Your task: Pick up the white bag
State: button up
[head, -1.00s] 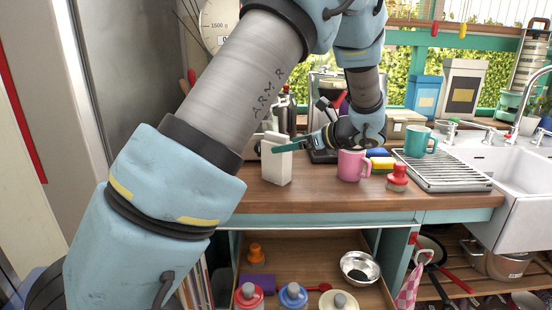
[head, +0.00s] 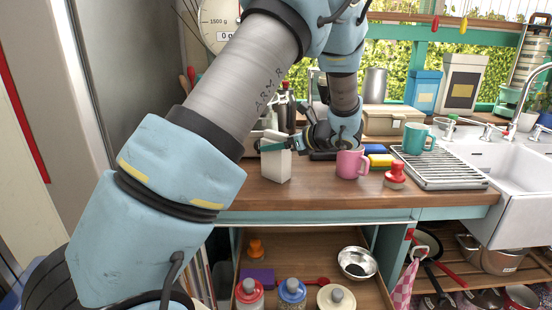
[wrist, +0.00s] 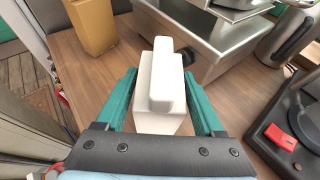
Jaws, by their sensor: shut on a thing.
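The white bag (head: 275,166) is a pale, box-like block with a narrower raised top. In the head view it stands upright on the wooden counter, left of the pink mug. My gripper (head: 273,146) reaches it from the right, with its teal fingers at the bag's upper part. In the wrist view the white bag (wrist: 160,105) sits between the two teal fingers of my gripper (wrist: 160,76), which are shut on its sides. The bag's lower part is partly hidden in the wrist view.
The pink mug (head: 350,164), a red-topped shaker (head: 395,175) and a yellow sponge (head: 381,160) stand to the right, before the drying rack (head: 440,170). In the wrist view a steel appliance (wrist: 215,40) is close beyond the bag, and a tan container (wrist: 93,25) stands at upper left.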

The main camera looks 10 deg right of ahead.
grip_shut()
dwell(0.4)
